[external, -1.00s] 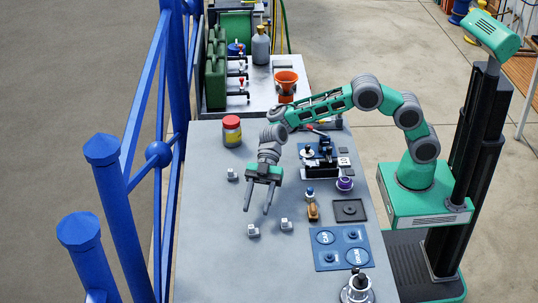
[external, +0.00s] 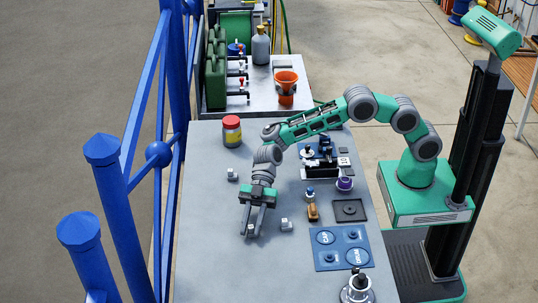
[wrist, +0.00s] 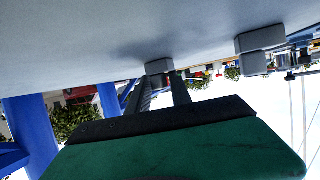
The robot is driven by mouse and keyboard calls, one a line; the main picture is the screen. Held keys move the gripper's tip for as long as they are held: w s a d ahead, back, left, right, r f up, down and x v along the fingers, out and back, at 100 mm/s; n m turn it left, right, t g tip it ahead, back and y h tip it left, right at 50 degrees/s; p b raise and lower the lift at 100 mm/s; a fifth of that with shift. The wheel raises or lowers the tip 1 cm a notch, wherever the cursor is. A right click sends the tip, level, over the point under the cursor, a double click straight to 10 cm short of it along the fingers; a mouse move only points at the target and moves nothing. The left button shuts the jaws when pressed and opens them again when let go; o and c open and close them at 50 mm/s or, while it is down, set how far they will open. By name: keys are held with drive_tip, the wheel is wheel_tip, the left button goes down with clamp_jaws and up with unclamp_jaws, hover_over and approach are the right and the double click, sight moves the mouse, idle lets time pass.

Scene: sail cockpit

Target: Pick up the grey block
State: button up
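Three small light-grey blocks sit on the grey table, and I cannot tell from colour which one the task means. One block (external: 251,229) is at my gripper (external: 253,232), between or just behind its fingertips. It also shows at the finger ends in the wrist view (wrist: 159,67). My gripper points down with its fingers apart; I cannot tell whether they touch the block. A second block (external: 286,225) stands just right of my gripper. It appears to be the larger one at the right in the wrist view (wrist: 258,50). The third block (external: 232,174) is farther back, left of my wrist.
A red-lidded jar (external: 232,131) stands at the back left. A black machine (external: 321,168), a purple item (external: 345,184), a small brown-and-blue item (external: 312,208), a black tray (external: 350,210) and a blue mat (external: 341,248) occupy the right side. The table's front left is clear.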

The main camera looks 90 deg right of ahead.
clamp_jaws()
idle(0.3)
